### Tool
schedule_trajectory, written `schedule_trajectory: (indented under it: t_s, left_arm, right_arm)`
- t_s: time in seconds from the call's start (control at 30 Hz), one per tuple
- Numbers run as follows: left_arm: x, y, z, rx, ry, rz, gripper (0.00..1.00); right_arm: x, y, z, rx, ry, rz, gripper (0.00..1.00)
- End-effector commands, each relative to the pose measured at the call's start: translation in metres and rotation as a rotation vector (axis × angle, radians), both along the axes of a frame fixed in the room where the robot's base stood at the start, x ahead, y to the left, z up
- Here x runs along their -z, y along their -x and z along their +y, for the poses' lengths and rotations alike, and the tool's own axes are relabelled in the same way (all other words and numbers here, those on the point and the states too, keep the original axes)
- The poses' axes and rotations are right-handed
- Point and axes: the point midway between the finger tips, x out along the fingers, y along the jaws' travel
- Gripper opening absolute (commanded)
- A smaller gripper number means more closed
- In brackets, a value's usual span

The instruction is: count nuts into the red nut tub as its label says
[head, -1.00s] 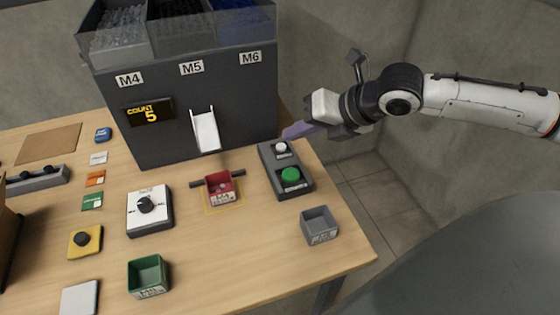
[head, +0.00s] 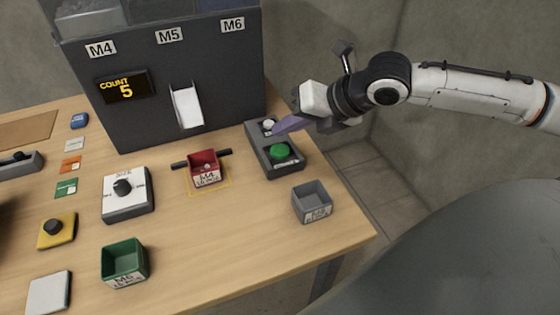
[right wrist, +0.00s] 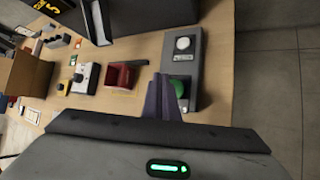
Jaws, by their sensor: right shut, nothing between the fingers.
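The red nut tub (head: 204,168) sits under the chute on a yellow-outlined spot. Its label reads M4 with a smaller line that I cannot read surely; a small light thing shows inside. The feeder (head: 180,75) has bins marked M4, M5 and M6, a white chute (head: 187,106) and a display (head: 124,87) reading COUNT 5. The button box (head: 274,150) has a white button (head: 269,125) and a green button (head: 280,152). My right gripper (head: 279,130) is shut and empty, its fingertips over the box by the white button. In the right wrist view the fingers (right wrist: 164,88) partly cover the green button. My left gripper is out of view.
A selector-knob box (head: 126,194) stands left of the red tub. A green tub (head: 124,262) and a grey tub (head: 312,202) stand nearer the front. A yellow box with a black button (head: 56,231) is at the left. The front middle of the table (head: 220,250) is clear.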

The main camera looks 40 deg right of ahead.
Motion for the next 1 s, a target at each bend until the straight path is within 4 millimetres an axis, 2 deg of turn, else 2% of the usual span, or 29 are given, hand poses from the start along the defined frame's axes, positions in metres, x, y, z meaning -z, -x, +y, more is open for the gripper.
schedule_trajectory:
  t_s: [0.03, 0.1, 0.27, 1.0]
  left_arm:
    - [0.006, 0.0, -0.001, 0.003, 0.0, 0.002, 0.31]
    - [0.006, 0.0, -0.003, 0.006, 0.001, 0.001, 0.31]
    - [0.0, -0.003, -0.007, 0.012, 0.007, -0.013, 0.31]
    - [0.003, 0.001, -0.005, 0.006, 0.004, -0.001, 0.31]
  right_arm:
    - [0.011, 0.0, 0.0, 0.0, 0.001, 0.001, 0.0]
    - [0.017, 0.0, 0.0, 0.001, 0.001, 0.0, 0.0]
    - [0.026, 0.0, 0.0, -0.001, 0.001, 0.0, 0.0]
    - [0.027, 0.0, 0.0, -0.001, 0.001, 0.0, 0.0]
